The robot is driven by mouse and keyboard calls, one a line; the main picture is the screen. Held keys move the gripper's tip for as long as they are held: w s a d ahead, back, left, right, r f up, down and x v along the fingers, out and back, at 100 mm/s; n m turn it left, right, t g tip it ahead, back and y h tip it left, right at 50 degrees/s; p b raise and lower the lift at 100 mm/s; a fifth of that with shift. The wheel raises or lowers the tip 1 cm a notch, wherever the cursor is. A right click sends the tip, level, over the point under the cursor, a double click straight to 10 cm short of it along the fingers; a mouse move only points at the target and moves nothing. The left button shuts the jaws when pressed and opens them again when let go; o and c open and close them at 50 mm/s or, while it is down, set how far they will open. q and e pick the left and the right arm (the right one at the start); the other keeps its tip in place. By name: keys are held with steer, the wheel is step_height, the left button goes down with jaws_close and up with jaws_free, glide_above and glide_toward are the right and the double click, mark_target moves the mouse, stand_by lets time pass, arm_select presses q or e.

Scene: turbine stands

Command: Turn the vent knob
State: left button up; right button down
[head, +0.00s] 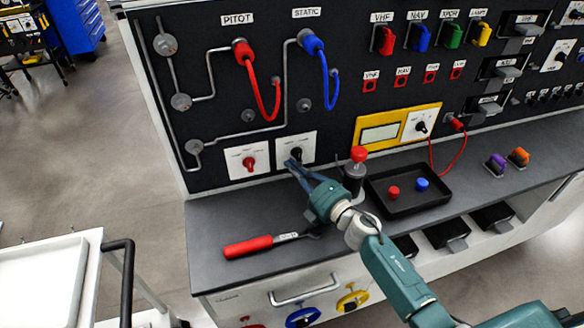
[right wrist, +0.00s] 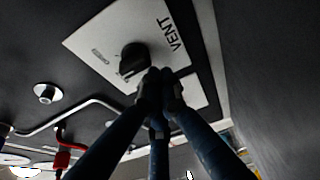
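The vent knob (head: 295,153) is black and sits on a white plate low on the dark panel. In the right wrist view the knob (right wrist: 133,58) stands on the plate (right wrist: 95,38) lettered VENT. My right gripper (head: 291,165) is just below the knob in the head view, with blue-grey fingers pointing at the panel. In the right wrist view its fingertips (right wrist: 160,84) are drawn together beside the knob, not around it. I cannot tell whether they touch it. My left gripper is not in view.
A plate with a red knob (head: 249,162) is left of the vent plate. A dark cylinder with a red top (head: 358,155) stands close to my right gripper. A black tray (head: 405,206) and a red-handled tool (head: 249,246) lie on the bench (head: 225,215).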

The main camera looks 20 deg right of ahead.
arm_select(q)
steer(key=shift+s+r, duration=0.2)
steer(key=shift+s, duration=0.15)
arm_select(e)
steer(key=shift+d, duration=0.2)
